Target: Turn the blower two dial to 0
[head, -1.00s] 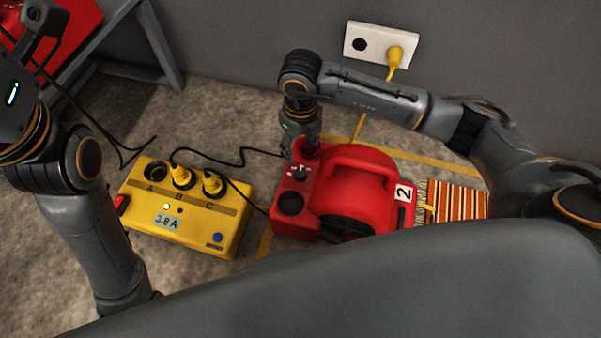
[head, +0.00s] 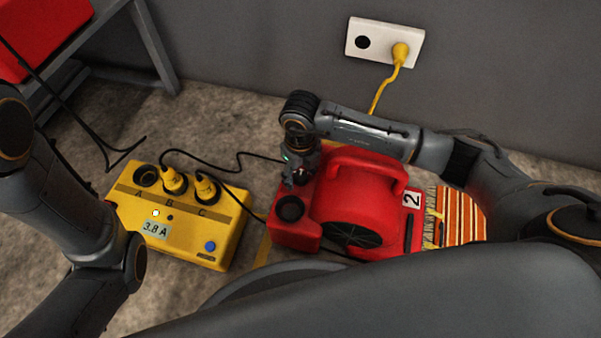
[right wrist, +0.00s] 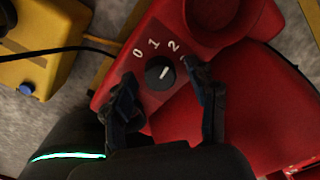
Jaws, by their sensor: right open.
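The red blower (head: 362,192), marked with a 2, stands on the floor. Its dark round dial (right wrist: 160,73) shows in the right wrist view on the red panel, with a white pointer mark and the numerals 0, 1, 2 and a partly hidden 3. The mark points up-right, roughly between 2 and 3; I cannot tell exactly. My right gripper (right wrist: 161,80) is open, its fingers on either side of the dial with gaps to it. In the head view the right gripper (head: 298,177) is over the panel and largely hides the dial. My left gripper is not visible.
A yellow power box (head: 185,228) with sockets A, B, C and a 3.8 A display sits left of the blower. Black cables run between them across the floor. A striped vent or mat (head: 460,215) lies right. A wall outlet (head: 385,44) holds a yellow plug.

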